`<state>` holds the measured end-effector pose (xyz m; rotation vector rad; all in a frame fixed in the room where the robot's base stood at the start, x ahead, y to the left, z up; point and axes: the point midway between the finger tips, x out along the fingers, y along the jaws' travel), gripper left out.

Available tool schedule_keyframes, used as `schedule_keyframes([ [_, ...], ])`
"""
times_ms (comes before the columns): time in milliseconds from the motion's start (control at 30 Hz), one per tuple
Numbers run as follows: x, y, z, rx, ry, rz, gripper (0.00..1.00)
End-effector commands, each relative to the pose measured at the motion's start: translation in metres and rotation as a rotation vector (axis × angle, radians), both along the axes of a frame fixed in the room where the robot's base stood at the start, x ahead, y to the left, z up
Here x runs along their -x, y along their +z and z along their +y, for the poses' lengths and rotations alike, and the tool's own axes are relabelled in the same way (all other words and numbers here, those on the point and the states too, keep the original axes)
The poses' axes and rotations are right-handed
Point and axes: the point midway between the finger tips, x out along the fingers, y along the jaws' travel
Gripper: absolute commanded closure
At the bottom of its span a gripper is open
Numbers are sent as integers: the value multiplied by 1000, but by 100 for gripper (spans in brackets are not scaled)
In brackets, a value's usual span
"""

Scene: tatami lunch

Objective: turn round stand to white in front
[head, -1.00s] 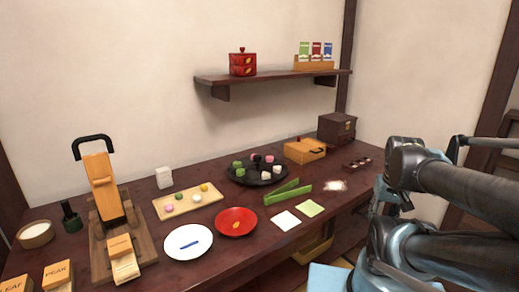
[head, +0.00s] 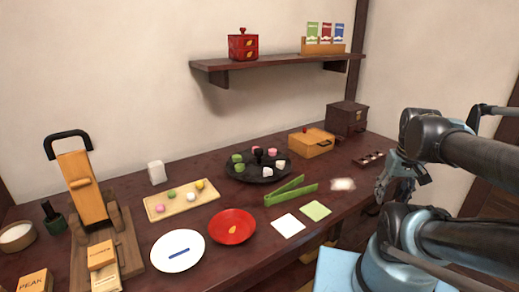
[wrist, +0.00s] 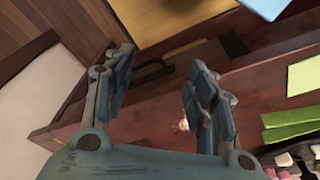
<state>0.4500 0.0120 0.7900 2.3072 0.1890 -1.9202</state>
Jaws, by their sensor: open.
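The round stand (head: 240,177) is a dark round tray with a black knob at its centre, on the table in the head view. Green sweets (head: 237,163) sit at its left, pink sweets (head: 272,152) at the back and right of the knob, and white sweets (head: 280,165) at the right. My gripper (head: 388,187) is open and empty, well to the right of the stand, near the table's front edge. In the wrist view, my gripper's fingers (wrist: 160,68) are apart. Part of the stand with sweets (wrist: 285,160) shows at the bottom right corner.
Green tongs (head: 290,190) lie in front of the stand, with white (head: 288,225) and green (head: 315,210) cards nearer. A red plate (head: 232,226) and a sweets board (head: 180,200) are to the left. A wooden box (head: 311,144) stands behind right. A shelf (head: 280,60) hangs above.

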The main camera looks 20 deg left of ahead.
Motion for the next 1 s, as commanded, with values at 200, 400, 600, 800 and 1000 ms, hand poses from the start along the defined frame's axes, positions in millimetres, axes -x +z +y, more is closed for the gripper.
schedule_keyframes([
  [200, -45, 59, 42, 38, 356, 24, 49],
  [400, -84, 103, 95, 72, 693, 43, 49],
  [600, -116, 140, 161, 105, 1030, 59, 49],
  [800, -136, 168, 240, 137, 1367, 71, 49],
  [1000, -142, 188, 329, 166, 1703, 81, 49],
])
